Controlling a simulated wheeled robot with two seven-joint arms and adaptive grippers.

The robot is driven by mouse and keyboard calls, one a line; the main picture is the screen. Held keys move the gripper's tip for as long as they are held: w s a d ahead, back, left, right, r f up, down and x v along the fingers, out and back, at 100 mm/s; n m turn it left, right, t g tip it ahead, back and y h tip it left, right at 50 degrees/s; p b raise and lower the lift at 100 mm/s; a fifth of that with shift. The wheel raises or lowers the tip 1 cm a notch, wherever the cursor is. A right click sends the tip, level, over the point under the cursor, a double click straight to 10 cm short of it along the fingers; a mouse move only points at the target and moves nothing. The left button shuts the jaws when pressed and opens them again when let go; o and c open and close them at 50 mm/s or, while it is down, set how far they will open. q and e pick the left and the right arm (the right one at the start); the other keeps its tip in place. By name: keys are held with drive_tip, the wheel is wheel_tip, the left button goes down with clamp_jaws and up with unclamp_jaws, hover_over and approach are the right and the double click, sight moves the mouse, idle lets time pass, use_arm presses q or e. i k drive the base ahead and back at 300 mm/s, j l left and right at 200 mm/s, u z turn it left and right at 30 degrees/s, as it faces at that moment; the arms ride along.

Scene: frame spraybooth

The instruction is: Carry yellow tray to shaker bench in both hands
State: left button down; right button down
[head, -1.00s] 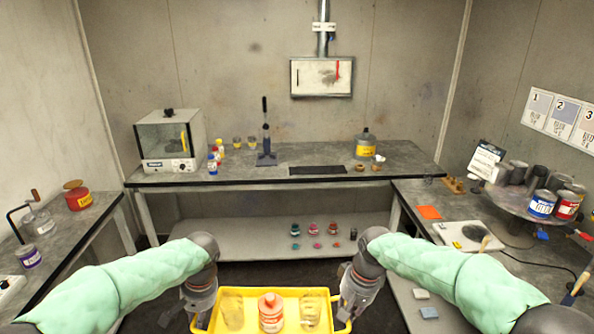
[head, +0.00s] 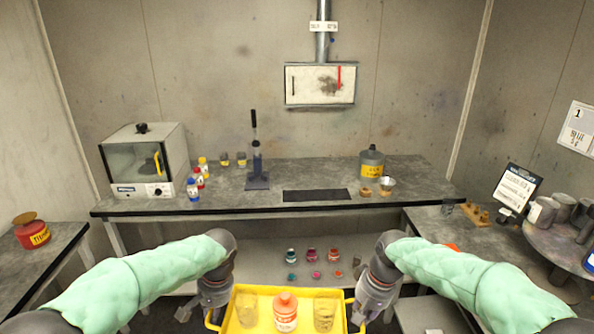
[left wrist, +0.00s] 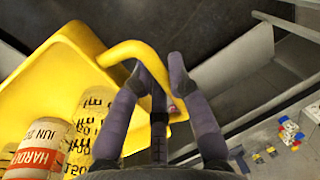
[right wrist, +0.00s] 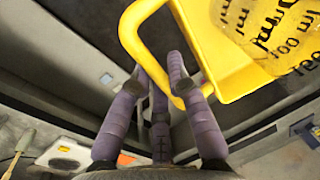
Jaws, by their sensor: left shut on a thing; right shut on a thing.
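The yellow tray (head: 266,326) is held level between my two grippers at the bottom of the head view. On it stand an orange-and-white hardener bottle (head: 285,312) and a clear cup on each side, the left cup (head: 246,308) and the right cup (head: 324,312). My left gripper (head: 213,304) is shut on the tray's left handle (left wrist: 135,50). My right gripper (head: 362,304) is shut on its right handle (right wrist: 135,35). The back bench (head: 330,195) stands ahead, with a white cabinet-like machine (head: 145,162) on its left end. The tray's lower edge is cut off in the head view.
The back bench holds small bottles (head: 196,180), a blue press (head: 257,165), a dark mat (head: 315,196) and a yellow-labelled can (head: 371,162). Its front middle is mostly clear. A lower shelf holds several small jars (head: 313,256). Side benches flank me left (head: 60,250) and right (head: 440,220).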

sight(311, 180)
drive_tip(key=i, duration=1.05)
drive_tip(key=i+z, duration=0.1)
drive_tip(key=i, duration=0.4)
drive_tip(key=i+j+z, duration=0.15)
drive_tip(key=i, duration=0.35)
drive_tip(key=i+l+u, duration=0.25)
drive_tip(key=i, duration=0.3)
drive_tip(key=i+l+u, duration=0.3)
drive_tip(key=i+l, duration=0.35)
drive_tip(key=i+z, duration=0.05)
drive_tip(key=i, duration=0.05)
